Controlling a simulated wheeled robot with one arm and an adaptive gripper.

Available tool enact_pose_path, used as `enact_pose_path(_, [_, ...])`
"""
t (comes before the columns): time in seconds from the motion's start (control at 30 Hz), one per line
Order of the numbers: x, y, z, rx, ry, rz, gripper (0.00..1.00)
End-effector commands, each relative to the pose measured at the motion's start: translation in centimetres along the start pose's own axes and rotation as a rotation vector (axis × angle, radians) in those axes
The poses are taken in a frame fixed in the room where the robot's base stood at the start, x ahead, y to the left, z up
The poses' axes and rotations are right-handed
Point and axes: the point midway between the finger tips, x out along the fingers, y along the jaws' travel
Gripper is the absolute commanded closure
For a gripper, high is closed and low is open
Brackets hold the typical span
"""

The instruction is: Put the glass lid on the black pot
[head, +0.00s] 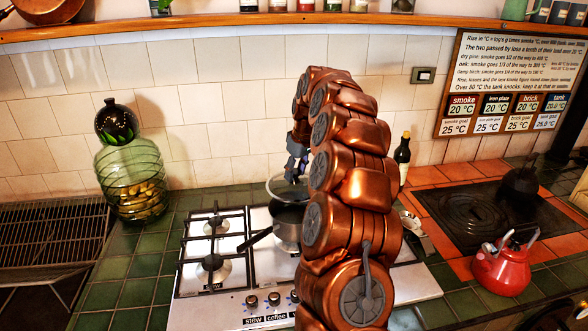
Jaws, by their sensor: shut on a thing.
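The black pot (284,222) stands on the stove's right rear area, with its dark handle (256,239) pointing to the lower left. The glass lid (280,189) is above the pot's mouth, its clear rim showing left of my arm. I cannot tell whether it touches the pot's rim. My gripper (293,174) points down at the lid's top and is shut on it. My copper arm hides the right part of both lid and pot, and the fingertips are hard to make out.
The steel gas stove (232,293) has free burners on its left. Right are a dark bottle (403,157), a red kettle (502,268) and a black hotplate (478,212).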

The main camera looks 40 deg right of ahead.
Motion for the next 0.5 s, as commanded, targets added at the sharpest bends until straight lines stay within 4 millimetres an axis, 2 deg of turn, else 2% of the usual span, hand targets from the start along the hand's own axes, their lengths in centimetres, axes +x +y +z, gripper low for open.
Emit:
enact_pose_path(0.37, [0.08, 0.10, 0.28, 0.016, 0.002, 0.003, 0.97])
enact_pose_path(0.5, [0.79, 0.11, 0.43, 0.015, 0.002, 0.003, 0.98])
